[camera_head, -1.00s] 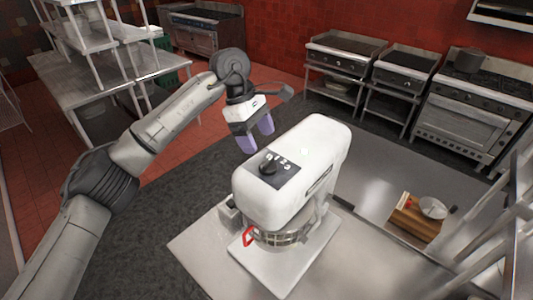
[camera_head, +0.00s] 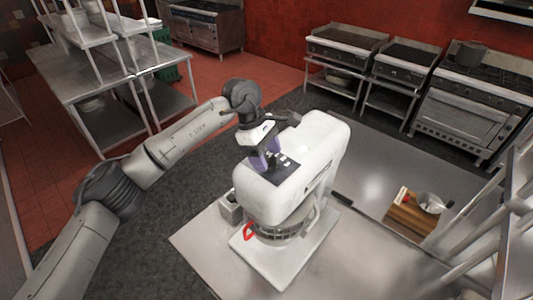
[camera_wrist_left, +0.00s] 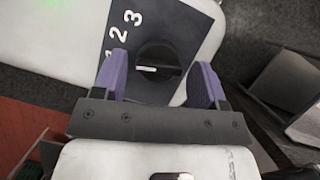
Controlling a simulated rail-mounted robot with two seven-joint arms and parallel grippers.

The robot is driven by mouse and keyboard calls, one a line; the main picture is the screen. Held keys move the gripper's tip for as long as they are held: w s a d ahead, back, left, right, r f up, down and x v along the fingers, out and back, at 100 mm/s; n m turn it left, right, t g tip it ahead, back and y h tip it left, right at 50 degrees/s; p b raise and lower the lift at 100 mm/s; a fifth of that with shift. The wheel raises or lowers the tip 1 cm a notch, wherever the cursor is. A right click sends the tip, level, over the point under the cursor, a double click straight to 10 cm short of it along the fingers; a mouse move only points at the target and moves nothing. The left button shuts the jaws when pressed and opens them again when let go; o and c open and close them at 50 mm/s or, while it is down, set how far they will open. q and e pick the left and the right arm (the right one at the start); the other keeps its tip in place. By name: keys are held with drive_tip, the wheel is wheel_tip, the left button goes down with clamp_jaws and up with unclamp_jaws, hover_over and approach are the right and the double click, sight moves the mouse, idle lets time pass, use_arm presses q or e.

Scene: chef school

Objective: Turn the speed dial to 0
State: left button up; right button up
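A white stand mixer (camera_head: 318,145) stands on a steel counter. On top of its head is a dark panel (camera_head: 285,172) with white numbers. The round black speed dial (camera_wrist_left: 158,62) shows in the left wrist view. Its white mark points left, toward the numbers, of which 2 and 3 read clearly; lower ones are partly hidden by a finger. My left gripper (camera_head: 264,160) is at the panel, its purple fingers apart. In the left wrist view the fingers (camera_wrist_left: 160,84) are on either side of the dial, with gaps between. The dial is largely hidden in the head view. My right gripper is out of view.
A cutting board (camera_head: 405,222) with a metal bowl (camera_head: 430,203) lies on the counter to the right. A red part (camera_head: 249,231) is low on the mixer's front. A metal rack (camera_head: 480,240) stands at the right edge. Stoves line the back wall.

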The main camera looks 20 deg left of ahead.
use_arm(q)
drive_tip(key=c, duration=0.7)
drive_tip(key=shift+f+n+b, duration=0.15)
drive_tip(key=shift+n+b, duration=0.15)
drive_tip(key=shift+b, duration=0.25)
drive_tip(key=shift+f+n+t+b, duration=0.1)
drive_tip(key=shift+n+t+b, duration=0.4)
drive_tip(key=shift+n+b, duration=0.55)
drive_tip(key=shift+s+n+t+b, duration=0.1)
drive_tip(key=shift+n+t+b, duration=0.3)
drive_tip(key=shift+n+b, duration=0.35)
drive_tip(key=shift+r+n, duration=0.3)
drive_tip(key=shift+n, duration=0.3)
drive_tip(key=o, duration=0.9)
drive_tip(key=shift+r+b, duration=0.1)
drive_tip(key=shift+b, duration=0.2)
drive_tip(key=b+v, duration=0.2)
drive_tip(key=v, duration=1.1)
drive_tip(key=shift+s+r, duration=0.25)
drive_tip(key=shift+r, duration=0.05)
